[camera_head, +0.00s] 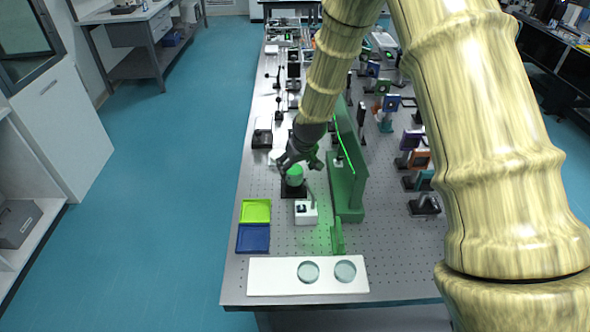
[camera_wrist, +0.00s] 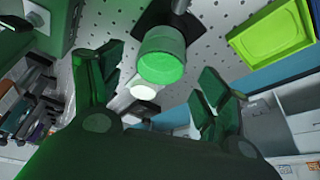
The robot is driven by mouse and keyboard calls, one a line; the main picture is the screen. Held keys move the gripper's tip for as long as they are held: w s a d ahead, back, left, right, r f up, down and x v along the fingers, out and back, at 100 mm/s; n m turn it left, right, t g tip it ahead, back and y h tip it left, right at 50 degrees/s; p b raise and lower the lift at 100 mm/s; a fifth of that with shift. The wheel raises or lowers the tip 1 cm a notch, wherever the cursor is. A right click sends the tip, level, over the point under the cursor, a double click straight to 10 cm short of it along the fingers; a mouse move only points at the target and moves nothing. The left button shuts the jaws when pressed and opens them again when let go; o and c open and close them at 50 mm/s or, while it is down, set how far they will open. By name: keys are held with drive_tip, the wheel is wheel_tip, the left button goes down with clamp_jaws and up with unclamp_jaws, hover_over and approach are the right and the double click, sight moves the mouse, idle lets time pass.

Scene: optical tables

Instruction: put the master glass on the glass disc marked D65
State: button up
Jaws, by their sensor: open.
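A green, round, glass-like piece (camera_head: 295,174) stands over a black square base on the optical table; it looks like the master glass, but I see no label. In the wrist view this green piece (camera_wrist: 162,55) shows between my finger tips. My gripper (camera_head: 300,162) is open above it, one finger to each side, with no clear contact. A white plate (camera_head: 275,277) at the table's near edge holds two pale glass discs, a left one (camera_head: 308,272) and a right one (camera_head: 345,271). Their markings are too small to read, so I cannot tell which is D65.
A green upright panel (camera_head: 348,190) stands close to the right of my gripper. A small white box (camera_head: 306,213) sits in front of the black base. Yellow-green (camera_head: 256,210) and blue (camera_head: 253,238) trays lie to the left. Optical mounts crowd the right and back.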

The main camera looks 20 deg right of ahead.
drive_tip(key=b+v, duration=0.2)
drive_tip(key=v, duration=0.7)
drive_tip(key=shift+s+r, duration=0.15)
drive_tip(key=shift+r, duration=0.25)
drive_tip(key=shift+a, duration=0.1)
